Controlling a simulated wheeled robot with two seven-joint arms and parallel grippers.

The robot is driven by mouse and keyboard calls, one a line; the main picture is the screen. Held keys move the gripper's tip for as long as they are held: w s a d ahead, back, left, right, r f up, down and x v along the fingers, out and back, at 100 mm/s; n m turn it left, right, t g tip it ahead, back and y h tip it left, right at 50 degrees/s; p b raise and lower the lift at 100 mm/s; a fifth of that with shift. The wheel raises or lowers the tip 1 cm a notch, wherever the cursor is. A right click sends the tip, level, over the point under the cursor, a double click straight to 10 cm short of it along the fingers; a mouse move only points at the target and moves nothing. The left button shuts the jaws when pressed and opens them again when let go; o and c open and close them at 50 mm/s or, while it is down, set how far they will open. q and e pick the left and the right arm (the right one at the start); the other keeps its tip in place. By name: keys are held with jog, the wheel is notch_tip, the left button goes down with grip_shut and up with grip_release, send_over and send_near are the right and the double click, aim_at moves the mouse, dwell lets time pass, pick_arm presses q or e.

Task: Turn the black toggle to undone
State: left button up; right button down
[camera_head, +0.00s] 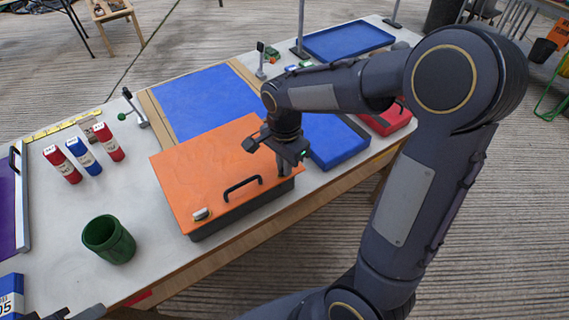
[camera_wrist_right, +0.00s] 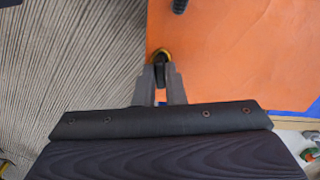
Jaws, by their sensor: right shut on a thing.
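The black toggle (camera_wrist_right: 161,72) shows in the right wrist view, between my fingertips at the edge of the orange lid, with a yellow ring around its base. My right gripper (camera_wrist_right: 161,82) is shut on it. In the head view my right gripper (camera_head: 284,168) points down at the right front corner of the orange lid (camera_head: 205,165) and hides the toggle there. Which way the toggle is turned cannot be told. A dark part at the bottom left of the head view looks like my left gripper (camera_head: 75,313); its jaws do not show.
The lid has a black handle (camera_head: 243,187) and a pale latch (camera_head: 201,214) at its left front. A blue tray (camera_head: 335,143) and red box (camera_head: 384,122) stand right. The white tabletop (camera_head: 60,235) has free room at left.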

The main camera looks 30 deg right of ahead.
jog(key=shift+m, duration=1.1)
jog(key=c, duration=1.5)
grip_release()
jog(key=shift+r, duration=0.1)
notch_tip(320, 180, up, 8)
jog(key=shift+f+p, duration=0.15)
jog(key=shift+p, duration=0.15)
jog(key=shift+s, duration=0.1)
jog(key=s+a+n+t+y, duration=0.2)
jog(key=s+n+t, duration=0.1)
jog(key=s+n, duration=0.4)
jog(key=s+a+n+t+y, duration=0.1)
jog(key=s+n+t, duration=0.1)
jog(key=s+n, duration=0.6)
jog(key=shift+s+a+f+t+y, duration=0.15)
jog(key=shift+s+a+t+y, duration=0.25)
jog(key=shift+s, duration=0.55)
